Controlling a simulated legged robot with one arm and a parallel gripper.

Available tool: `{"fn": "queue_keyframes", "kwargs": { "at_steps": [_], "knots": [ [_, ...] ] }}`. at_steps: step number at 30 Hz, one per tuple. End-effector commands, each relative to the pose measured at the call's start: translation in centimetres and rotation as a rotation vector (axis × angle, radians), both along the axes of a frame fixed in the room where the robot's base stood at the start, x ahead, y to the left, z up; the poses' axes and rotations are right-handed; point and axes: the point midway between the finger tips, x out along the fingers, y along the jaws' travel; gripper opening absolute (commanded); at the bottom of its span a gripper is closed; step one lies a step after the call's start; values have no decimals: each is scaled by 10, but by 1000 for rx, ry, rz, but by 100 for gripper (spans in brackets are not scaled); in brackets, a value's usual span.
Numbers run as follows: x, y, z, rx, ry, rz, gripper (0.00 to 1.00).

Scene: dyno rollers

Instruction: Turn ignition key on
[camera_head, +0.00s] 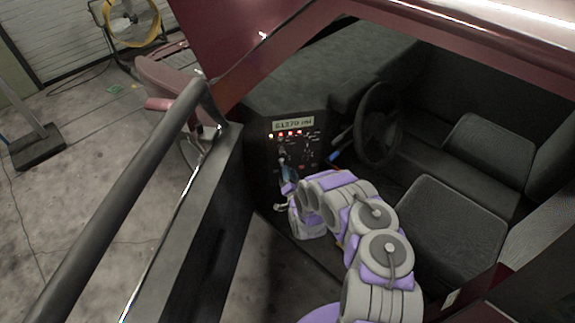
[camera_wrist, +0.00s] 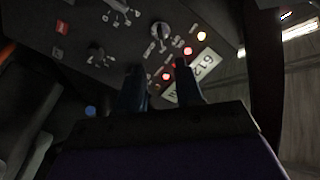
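A dark control panel (camera_head: 262,162) sits under the dashboard, with several lit indicators and a display reading 61270. It shows rotated in the wrist view (camera_wrist: 75,15). A round switch with a pale lever (camera_wrist: 160,31) and a second round switch (camera_wrist: 97,53) stand out from it. I cannot tell which one is the ignition key. My gripper (camera_head: 287,172) is in front of the panel's lower part. In the wrist view its two dark fingers (camera_wrist: 158,78) are apart, with nothing seen between them. The round switch with the lever lies beyond the fingertips, and contact cannot be told.
A steering wheel (camera_head: 379,125) and seats (camera_head: 440,225) are right of the panel. A blue knob (camera_head: 333,156) is beside the panel. A yellow fan (camera_head: 132,22) stands far behind.

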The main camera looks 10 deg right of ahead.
Motion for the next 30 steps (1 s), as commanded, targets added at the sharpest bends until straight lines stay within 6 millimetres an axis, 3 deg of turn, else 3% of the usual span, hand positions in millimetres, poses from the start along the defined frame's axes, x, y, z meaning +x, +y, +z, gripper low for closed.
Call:
{"fn": "queue_keyframes", "kwargs": {
  "at_steps": [6,12,30],
  "knots": [
    [-37,-1,0,-2,5,1,36],
    [-57,-1,-1,0,3,0,36],
    [-63,-1,-1,1,1,-1,36]
  ]
}}
